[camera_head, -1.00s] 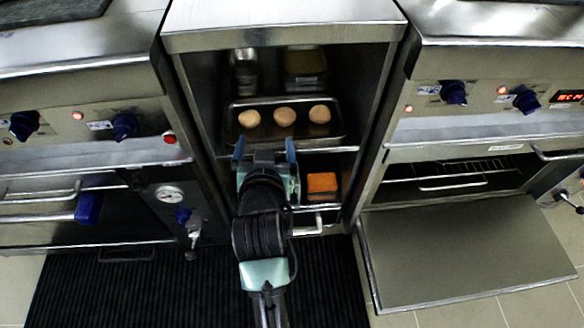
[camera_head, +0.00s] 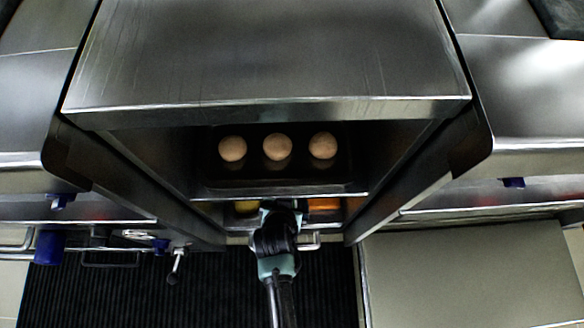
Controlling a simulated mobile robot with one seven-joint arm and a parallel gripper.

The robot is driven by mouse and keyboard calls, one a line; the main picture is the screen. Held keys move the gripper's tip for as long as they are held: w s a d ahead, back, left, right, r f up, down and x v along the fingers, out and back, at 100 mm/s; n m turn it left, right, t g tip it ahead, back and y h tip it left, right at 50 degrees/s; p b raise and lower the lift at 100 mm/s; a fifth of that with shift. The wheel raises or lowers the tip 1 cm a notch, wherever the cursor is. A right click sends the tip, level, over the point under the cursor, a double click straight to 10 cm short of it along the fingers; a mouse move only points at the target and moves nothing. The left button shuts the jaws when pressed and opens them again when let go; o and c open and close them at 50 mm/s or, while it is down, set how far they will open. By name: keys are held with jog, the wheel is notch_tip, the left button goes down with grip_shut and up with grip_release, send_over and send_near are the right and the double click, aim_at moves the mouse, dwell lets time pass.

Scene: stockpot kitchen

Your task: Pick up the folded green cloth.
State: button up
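I cannot make out a folded green cloth for certain. A small yellowish patch (camera_head: 246,207) shows in the lower shelf opening of the middle cabinet, just left of my gripper; I cannot tell whether it is cloth. My gripper (camera_head: 283,205) reaches into that opening from the front, below the shelf with the tray. Its fingers are hidden under the shelf edge and behind my wrist, so their opening and anything between them cannot be seen.
An orange block (camera_head: 323,204) lies right of my gripper in the lower opening. Above it, a dark tray (camera_head: 280,187) holds three round tan items (camera_head: 277,148). Steel cabinet walls close in on both sides.

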jog(key=b+x, duration=0.1)
jog(key=x, duration=0.1)
jog(key=shift+w+f+b, duration=0.25)
jog(key=shift+b, duration=0.1)
jog(key=b+x, duration=0.1)
jog(key=x, duration=0.1)
jog(key=b+x, duration=0.2)
jog(key=shift+w+a+f, duration=0.25)
jog(key=shift+w, duration=0.2)
grip_shut()
